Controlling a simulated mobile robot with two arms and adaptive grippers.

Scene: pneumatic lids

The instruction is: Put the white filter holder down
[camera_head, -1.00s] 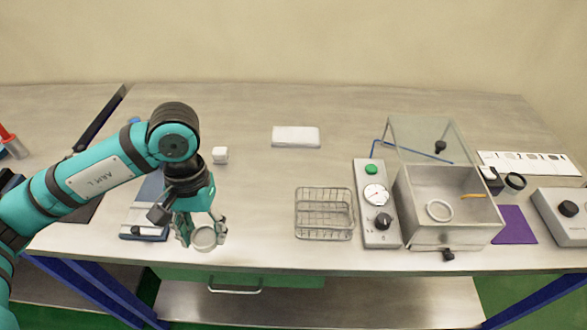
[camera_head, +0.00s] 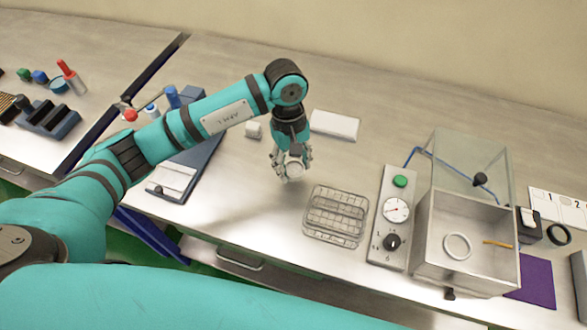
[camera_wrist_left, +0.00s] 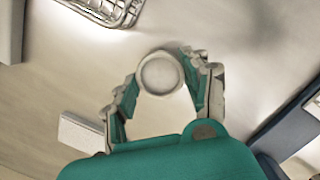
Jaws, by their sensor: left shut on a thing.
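The white filter holder (camera_head: 294,170) is a small round cup-like piece between the fingers of my left gripper (camera_head: 291,172). My left gripper is shut on it, over bare table just left of the wire basket. In the left wrist view, the holder (camera_wrist_left: 160,73) shows as a pale ring with a grey round centre, between the two fingertips (camera_wrist_left: 165,80). I cannot tell whether its underside touches the table. My right gripper is not in view.
The wire basket (camera_head: 336,216) stands right of the gripper, beside a panel with a gauge (camera_head: 397,210). An open metal chamber (camera_head: 425,258) holds a white ring (camera_head: 457,246). A white block (camera_head: 253,130) and a white slab (camera_head: 334,125) lie behind. Bare table lies in front.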

